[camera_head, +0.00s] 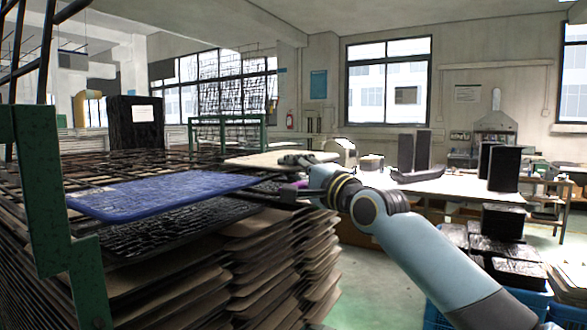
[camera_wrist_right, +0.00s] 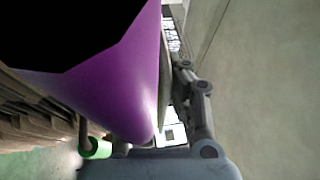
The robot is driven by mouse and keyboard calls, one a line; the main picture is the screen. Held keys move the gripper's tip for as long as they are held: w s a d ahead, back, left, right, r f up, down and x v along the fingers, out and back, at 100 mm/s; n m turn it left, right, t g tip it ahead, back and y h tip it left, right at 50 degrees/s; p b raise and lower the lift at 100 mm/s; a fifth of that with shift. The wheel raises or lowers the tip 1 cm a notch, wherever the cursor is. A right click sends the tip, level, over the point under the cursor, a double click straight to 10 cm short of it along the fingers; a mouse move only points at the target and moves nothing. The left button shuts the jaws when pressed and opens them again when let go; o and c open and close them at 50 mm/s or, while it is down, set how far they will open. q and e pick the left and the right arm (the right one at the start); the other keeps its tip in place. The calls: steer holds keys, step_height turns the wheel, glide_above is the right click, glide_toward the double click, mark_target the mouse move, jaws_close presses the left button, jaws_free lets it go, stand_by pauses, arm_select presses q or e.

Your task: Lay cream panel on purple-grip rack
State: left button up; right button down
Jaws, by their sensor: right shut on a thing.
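The cream panel (camera_head: 270,159) is a thin flat sheet, seen nearly edge-on above the far right part of the stacked racks in the head view. My right gripper (camera_head: 290,163) is at its right edge, shut on it. A purple grip (camera_head: 298,185) shows just below the gripper, at the edge of the rack stack; most of its rack is hidden. In the right wrist view a large purple surface (camera_wrist_right: 120,95) fills the middle, with a gripper finger (camera_wrist_right: 187,75) to its right. A pale thin strip lies between them. My left gripper is not in view.
A blue panel (camera_head: 165,193) lies over dark mesh racks at the left. Brown stacked layers (camera_head: 270,265) are below. A dark green post (camera_head: 42,190) stands at the near left. A white table (camera_head: 455,187) with dark upright objects is at the right.

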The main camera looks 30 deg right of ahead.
steer(key=shift+d+f+g, duration=0.1)
steer(key=shift+f+g, duration=0.2)
steer(key=shift+f, duration=1)
steer(key=c, duration=1.4)
jaws_free()
steer(key=shift+w, duration=0.15)
steer(key=shift+o, duration=0.2)
steer(key=shift+r, duration=0.3)
steer(key=shift+f, duration=0.55)
steer(key=shift+s+d+f+p, duration=0.15)
steer(key=shift+s+p, duration=0.2)
steer(key=shift+p, duration=0.2)
steer(key=s+p, duration=0.5)
steer(key=s, duration=0.1)
steer(key=shift+d, duration=0.4)
